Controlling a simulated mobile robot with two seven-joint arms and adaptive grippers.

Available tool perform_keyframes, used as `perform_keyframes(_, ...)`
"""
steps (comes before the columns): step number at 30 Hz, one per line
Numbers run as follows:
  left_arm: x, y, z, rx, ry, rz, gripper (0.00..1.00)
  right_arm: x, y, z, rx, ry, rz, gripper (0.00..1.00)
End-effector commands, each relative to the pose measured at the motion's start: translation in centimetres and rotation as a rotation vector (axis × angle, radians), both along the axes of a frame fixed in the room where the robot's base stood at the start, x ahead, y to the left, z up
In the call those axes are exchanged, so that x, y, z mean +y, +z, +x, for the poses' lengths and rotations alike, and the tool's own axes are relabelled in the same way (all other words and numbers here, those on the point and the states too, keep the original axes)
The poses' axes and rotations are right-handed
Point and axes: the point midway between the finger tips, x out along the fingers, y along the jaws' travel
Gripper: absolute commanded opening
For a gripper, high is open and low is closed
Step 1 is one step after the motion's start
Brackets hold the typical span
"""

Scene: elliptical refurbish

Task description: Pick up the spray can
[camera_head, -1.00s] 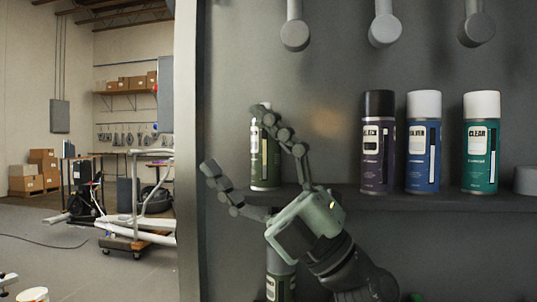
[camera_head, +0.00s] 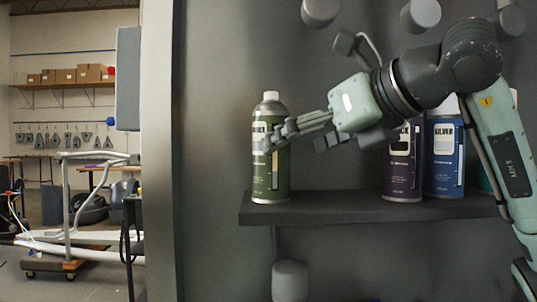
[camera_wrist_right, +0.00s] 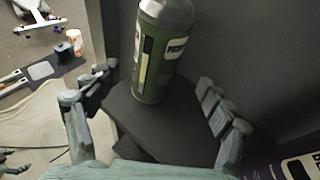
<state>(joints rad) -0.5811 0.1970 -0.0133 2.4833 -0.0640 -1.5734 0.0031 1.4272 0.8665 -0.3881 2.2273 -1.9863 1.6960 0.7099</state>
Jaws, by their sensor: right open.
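A green spray can (camera_head: 270,150) with a grey cap stands upright at the left end of the shelf (camera_head: 330,207). My right gripper (camera_head: 275,135) reaches in from the right at the height of the can's upper half, and its fingers overlap the can in the head view. In the right wrist view the green can (camera_wrist_right: 158,60) stands ahead between the two spread fingers of my right gripper (camera_wrist_right: 160,95), with gaps on both sides. The gripper is open and holds nothing. My left gripper is in neither view.
A purple can (camera_head: 402,165) and a blue can (camera_head: 444,155) stand on the shelf to the right, partly behind my right arm. Round grey pegs (camera_head: 320,11) stick out above. A grey upright panel (camera_head: 158,150) borders the shelf's left side.

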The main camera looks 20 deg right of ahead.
Motion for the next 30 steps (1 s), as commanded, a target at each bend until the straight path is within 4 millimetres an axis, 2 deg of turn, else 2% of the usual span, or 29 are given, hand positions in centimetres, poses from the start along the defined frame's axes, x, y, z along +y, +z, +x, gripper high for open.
perform_keyframes(9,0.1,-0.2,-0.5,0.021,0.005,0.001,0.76,1.6,-1.3,3.5,0.006,0.006,-0.001,0.8)
perform_keyframes(15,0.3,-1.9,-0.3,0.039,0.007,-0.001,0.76,2.5,-2.2,5.9,0.005,0.007,0.001,0.8)
perform_keyframes(24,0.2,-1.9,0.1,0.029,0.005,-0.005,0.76,2.6,-2.5,6.4,0.003,0.006,0.0,0.8)
perform_keyframes(30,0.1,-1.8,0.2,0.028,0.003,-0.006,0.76,2.6,-2.4,6.4,0.003,0.006,0.0,0.57)
